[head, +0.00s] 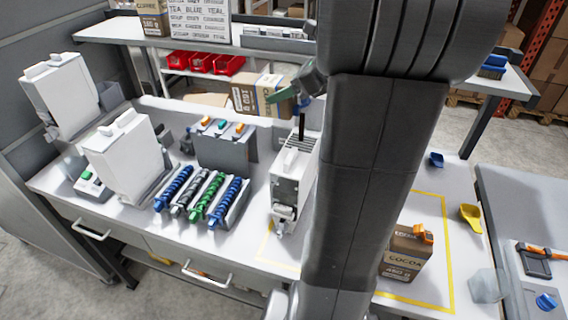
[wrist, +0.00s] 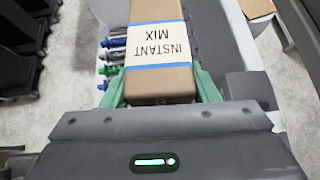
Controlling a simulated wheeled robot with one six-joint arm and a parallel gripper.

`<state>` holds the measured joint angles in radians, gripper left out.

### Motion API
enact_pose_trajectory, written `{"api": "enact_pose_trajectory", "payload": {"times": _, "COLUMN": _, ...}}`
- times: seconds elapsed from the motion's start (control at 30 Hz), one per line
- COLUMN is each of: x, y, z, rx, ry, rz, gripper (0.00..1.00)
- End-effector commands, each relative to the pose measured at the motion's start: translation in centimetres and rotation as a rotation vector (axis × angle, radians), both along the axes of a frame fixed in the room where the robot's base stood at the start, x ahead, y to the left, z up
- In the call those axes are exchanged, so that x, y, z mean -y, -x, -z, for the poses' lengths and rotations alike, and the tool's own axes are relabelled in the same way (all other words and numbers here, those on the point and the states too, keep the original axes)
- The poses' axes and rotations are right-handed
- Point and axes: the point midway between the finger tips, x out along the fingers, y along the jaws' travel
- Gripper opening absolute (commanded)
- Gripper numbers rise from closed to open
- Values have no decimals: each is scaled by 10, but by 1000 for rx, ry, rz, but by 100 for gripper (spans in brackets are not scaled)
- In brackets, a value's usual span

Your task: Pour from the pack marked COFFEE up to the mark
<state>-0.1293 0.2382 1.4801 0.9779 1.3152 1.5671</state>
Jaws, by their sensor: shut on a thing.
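My gripper (head: 283,97) is shut on a brown pack (head: 246,97), its green fingers on the pack's sides. In the wrist view the gripper (wrist: 160,88) holds the same pack (wrist: 158,87), with a white label reading INSTANT MIX and blue tape edges. Print on its other face in the head view is too small to read surely. A pack marked COFFEE (head: 153,22) stands on the upper shelf at the back left. A white dispenser unit (head: 293,172) stands on the bench, partly hidden by my arm. I cannot make out a fill mark.
Two white canisters (head: 60,95) (head: 122,155) stand left. Coloured augers (head: 202,195) lie mid-bench. A COCOA pack (head: 404,256) with an orange clip stands right. A sign (head: 203,17) lists colours. Red bins (head: 203,62) sit behind. A yellow scoop (head: 470,217) and clear container (head: 488,286) are right.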

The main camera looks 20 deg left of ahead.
Motion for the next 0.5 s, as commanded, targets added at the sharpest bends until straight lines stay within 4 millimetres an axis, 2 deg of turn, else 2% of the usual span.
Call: {"api": "enact_pose_trajectory", "payload": {"times": 0.5, "x": 1, "y": 0, "z": 1, "rx": 2, "ry": -27, "rz": 0, "gripper": 18}}
